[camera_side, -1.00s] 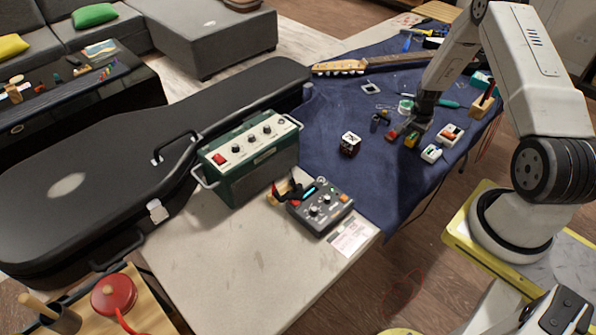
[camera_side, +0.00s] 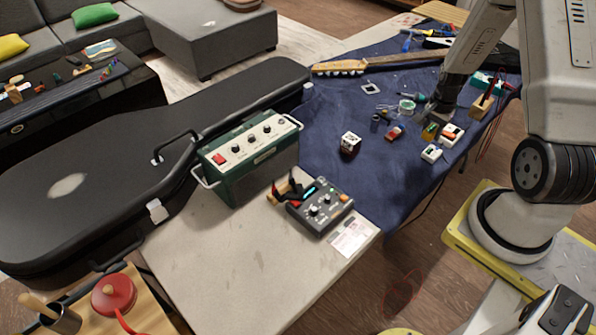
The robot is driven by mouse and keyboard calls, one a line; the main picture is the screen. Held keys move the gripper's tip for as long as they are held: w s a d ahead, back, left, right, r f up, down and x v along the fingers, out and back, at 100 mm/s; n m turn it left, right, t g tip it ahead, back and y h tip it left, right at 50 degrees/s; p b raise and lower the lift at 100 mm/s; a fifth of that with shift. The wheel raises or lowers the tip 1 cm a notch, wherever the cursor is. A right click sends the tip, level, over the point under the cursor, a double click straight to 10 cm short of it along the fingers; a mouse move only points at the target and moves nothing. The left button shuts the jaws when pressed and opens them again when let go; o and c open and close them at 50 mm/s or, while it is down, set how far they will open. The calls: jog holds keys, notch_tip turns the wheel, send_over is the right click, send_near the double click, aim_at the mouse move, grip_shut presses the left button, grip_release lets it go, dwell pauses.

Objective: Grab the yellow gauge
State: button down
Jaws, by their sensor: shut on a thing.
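The small yellow gauge (camera_side: 430,131), with a dark green side, is on the right part of the blue cloth in the side view. My gripper (camera_side: 431,120) comes down from the upper right and is shut on it. The fingers are small and dark here and cover the gauge's upper part. I cannot tell whether the gauge touches the cloth or hangs just above it.
White-cased parts (camera_side: 432,153) lie close to the gauge's right and front, with a red part (camera_side: 394,133) to its left. A dark-and-white cube (camera_side: 350,142) stands farther left. A wooden block (camera_side: 482,107) is behind right. The blue cloth (camera_side: 385,185) is clear in front.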

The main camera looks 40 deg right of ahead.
jog(key=s+a+r, duration=0.2)
jog(key=s+a, duration=0.2)
jog(key=s, duration=0.1)
jog(key=shift+r, duration=0.4)
jog(key=shift+w, duration=0.1)
dwell(0.3)
